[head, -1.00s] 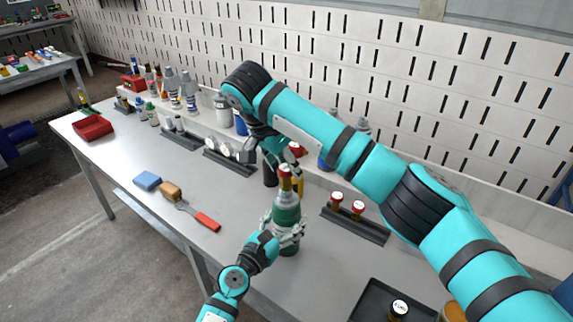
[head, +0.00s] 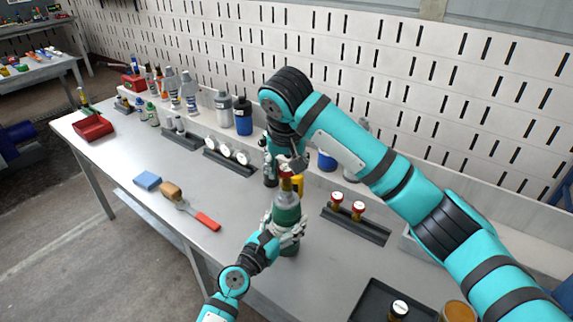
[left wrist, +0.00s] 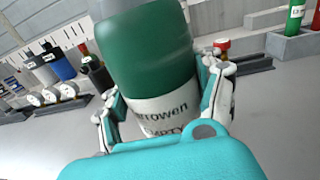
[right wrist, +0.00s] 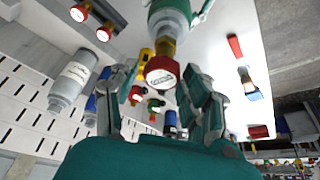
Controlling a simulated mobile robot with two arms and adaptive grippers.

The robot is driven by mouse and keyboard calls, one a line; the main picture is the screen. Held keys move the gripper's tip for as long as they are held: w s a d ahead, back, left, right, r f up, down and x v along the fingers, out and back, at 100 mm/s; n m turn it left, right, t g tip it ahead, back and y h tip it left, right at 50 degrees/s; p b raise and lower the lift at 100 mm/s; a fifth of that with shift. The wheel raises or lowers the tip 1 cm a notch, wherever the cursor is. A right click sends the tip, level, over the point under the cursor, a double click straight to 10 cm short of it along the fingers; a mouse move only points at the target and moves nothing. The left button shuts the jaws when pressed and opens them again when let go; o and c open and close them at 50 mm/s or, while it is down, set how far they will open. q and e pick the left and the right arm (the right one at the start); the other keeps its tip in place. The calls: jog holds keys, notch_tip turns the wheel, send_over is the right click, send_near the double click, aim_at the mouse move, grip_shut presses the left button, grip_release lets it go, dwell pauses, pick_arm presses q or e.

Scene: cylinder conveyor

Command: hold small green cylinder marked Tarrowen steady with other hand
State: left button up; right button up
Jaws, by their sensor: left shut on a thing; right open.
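The small green cylinder (head: 287,208) stands upright on the bench, with a grey shoulder and a brass and red fitting (head: 285,182) on top. In the left wrist view its white label (left wrist: 165,115) reads "...arrowen" and "EMPTY". My left gripper (head: 285,236) is shut around the cylinder's body, one finger on each side. My right gripper (head: 286,163) is open just above the cylinder's top. In the right wrist view the red-rimmed round top of the fitting (right wrist: 162,70) lies between its spread fingers (right wrist: 160,90); I cannot tell whether they touch it.
A dark rack (head: 355,226) with two red-topped fittings stands right of the cylinder. A black tray (head: 372,300) lies at front right. A rack of white-faced gauges (head: 229,163) is behind left. A red-handled brush (head: 205,221) lies on the left. Bench between is clear.

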jog(key=shift+n+y, duration=0.4)
jog(key=shift+n, duration=0.8)
jog(key=n+y, duration=0.1)
jog(key=n, duration=0.1)
jog(key=shift+n, duration=0.3)
jog(key=n+g+y, duration=0.1)
jog(key=n, duration=0.2)
jog(key=shift+n, duration=0.3)
jog(key=shift+n+g+y, duration=0.4)
jog(key=shift+n+g, duration=0.1)
jog(key=shift+n, duration=0.6)
jog(key=n+g, duration=0.1)
jog(key=n, duration=0.2)
jog(key=shift+n+y, duration=0.3)
